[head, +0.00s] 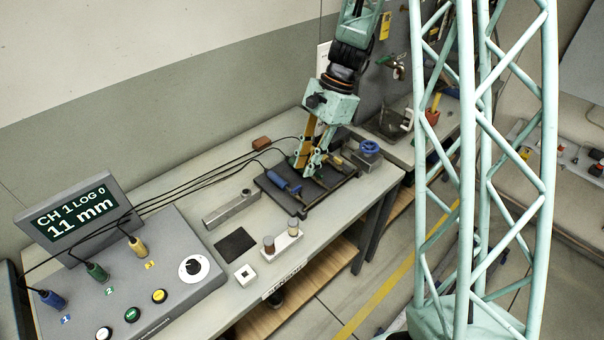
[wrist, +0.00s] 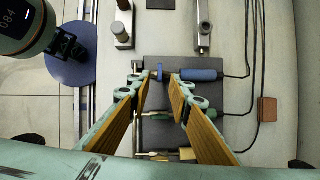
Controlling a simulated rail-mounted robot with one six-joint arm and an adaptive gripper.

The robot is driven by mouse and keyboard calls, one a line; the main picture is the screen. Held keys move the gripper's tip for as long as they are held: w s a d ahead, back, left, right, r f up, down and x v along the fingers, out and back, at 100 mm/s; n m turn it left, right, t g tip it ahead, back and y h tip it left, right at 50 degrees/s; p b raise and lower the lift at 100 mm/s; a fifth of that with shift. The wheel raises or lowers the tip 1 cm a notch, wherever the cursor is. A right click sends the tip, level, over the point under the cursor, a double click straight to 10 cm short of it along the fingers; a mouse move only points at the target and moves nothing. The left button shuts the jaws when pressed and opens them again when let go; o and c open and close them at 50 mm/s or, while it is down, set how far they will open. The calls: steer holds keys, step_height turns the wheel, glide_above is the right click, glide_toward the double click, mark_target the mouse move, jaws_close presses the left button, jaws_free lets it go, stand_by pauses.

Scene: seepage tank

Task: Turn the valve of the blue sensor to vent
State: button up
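The blue sensor (wrist: 200,75) lies on a dark tray (head: 322,207), with its cable leading away to the right in the wrist view. It also shows in the head view (head: 284,181). Its small blue valve handle (wrist: 160,72) shows at its left end in the wrist view, pointing across the sensor's length. My gripper (wrist: 160,80) is open above the tray, with its fingertips on either side of the handle. I cannot tell whether a finger touches it. The green sensor (wrist: 159,116) and yellow sensor (wrist: 187,154) lie beside it, partly hidden by the fingers.
A console (head: 150,285) at the left of the bench reads "CH 1 LOG 0, 11 mm". A blue handwheel (head: 370,148) stands beyond the tray. A white block with two pegs (head: 281,243) and a grey rail (head: 231,208) stand nearby. Black cables cross the bench behind the tray.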

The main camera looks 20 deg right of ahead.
steer(key=shift+v, duration=2.5)
steer(key=s+a+r+n+t+h+b, duration=0.15)
steer(key=s+r+n, duration=0.25)
steer(key=s+r, duration=0.45)
steer(key=s+a+r+n+t+h, duration=0.1)
steer(key=s+a+r+n, duration=0.2)
steer(key=s+r, duration=0.55)
steer(key=s+r+n+t+h, duration=0.1)
steer(key=s+r+n, duration=0.2)
steer(key=s, duration=0.6)
steer(key=s+r+n+t+h, duration=0.1)
steer(key=s+r+n, duration=0.3)
steer(key=s, duration=0.5)
steer(key=shift+s+a+r+n+t+b, duration=0.25)
steer(key=shift+a+r+n+t+b, duration=0.05)
steer(key=shift+n+t+b, duration=0.1)
